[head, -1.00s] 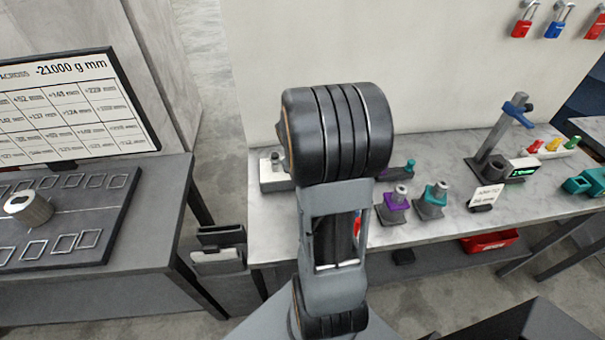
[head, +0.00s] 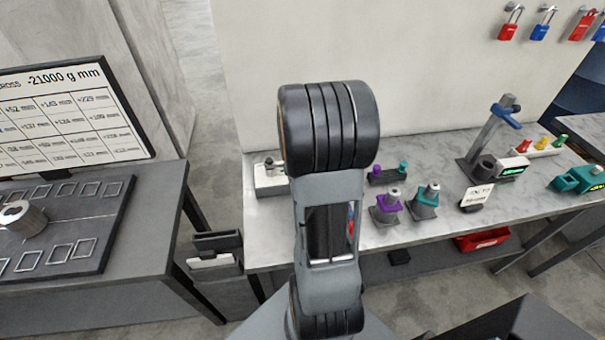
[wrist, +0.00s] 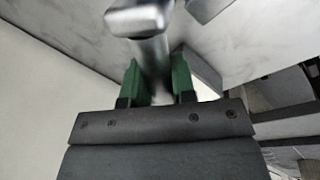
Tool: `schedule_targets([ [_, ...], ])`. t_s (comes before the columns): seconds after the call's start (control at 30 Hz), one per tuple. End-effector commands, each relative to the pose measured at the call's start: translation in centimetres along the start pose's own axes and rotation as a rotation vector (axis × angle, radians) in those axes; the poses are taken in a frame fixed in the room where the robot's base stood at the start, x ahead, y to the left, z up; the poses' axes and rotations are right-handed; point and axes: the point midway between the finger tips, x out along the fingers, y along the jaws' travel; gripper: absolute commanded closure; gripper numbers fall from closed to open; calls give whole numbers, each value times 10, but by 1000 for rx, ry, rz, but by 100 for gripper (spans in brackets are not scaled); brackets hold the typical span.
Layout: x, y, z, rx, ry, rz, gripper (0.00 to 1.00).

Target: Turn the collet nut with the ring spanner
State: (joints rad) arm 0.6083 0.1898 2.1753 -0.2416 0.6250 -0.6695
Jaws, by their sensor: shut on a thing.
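My gripper (wrist: 158,82) has green fingers shut on a grey metal bar with a wider, rounded end in the wrist view; it looks like the ring spanner (wrist: 150,40). The wide end points away from my gripper, and its ring opening cannot be made out. In the head view my own arm hides the gripper and the spanner. Which part is the collet nut cannot be told.
A white block (head: 270,178) stands left. A dark table (head: 150,210) with a screen (head: 70,115) is at the left.

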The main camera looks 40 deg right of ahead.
Motion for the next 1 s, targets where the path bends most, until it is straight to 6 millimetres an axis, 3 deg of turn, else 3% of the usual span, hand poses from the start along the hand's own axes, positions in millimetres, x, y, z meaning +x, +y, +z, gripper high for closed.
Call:
schedule_targets([
  [0.6, 3, 21, -2, -151, 34, 1, 100],
  [1.0, 4, 23, -2, -170, 39, 2, 100],
])
